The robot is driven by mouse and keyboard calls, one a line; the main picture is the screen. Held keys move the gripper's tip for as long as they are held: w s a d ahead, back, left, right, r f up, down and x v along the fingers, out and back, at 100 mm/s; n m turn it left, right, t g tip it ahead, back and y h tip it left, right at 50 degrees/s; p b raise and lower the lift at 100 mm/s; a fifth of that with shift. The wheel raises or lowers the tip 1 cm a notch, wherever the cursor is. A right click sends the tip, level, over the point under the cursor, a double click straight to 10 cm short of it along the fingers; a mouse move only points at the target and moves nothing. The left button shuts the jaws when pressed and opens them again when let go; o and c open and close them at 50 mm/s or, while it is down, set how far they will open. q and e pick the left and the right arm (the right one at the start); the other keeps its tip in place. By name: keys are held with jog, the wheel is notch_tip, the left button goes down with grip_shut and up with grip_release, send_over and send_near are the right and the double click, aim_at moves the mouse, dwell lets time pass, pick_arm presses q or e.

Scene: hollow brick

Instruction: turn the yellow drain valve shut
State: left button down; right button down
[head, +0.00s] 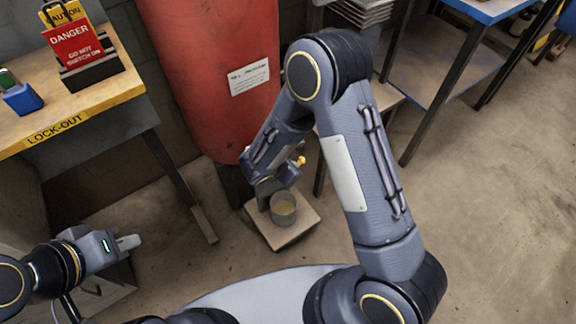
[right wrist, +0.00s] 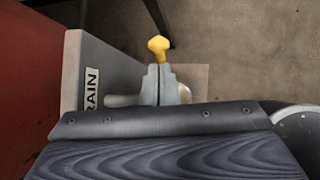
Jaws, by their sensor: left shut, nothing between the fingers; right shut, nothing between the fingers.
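The yellow drain valve handle (right wrist: 158,46) shows in the right wrist view as a small yellow knob just beyond the tips of my right gripper (right wrist: 160,76). The gripper is shut with nothing in it; I cannot tell whether its tips touch the handle. In the head view the yellow handle (head: 300,161) sticks out low beside the red tank (head: 215,75), and my right arm hides most of the fitting. A grey plate (right wrist: 88,62) with a partly covered "DRAIN" label stands at the left in the right wrist view. My left gripper (head: 130,242) is shut and empty at lower left, far from the valve.
A round metal can (head: 283,210) stands on a pale slab (head: 262,234) below the valve. A workbench (head: 75,112) with a danger sign (head: 80,42) and lock-out items is at left. A blue-topped table (head: 490,8) is at upper right.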

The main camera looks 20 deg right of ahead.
jog(key=d+f+y, duration=0.1)
jog(key=y, duration=0.1)
jog(key=d+g+y+p, duration=0.1)
jog(key=w+d+f+g+y+p, duration=0.1)
jog(key=y, duration=0.1)
jog(key=shift+f+m+y, duration=0.3)
jog(key=shift+d, duration=0.15)
dwell(0.5)
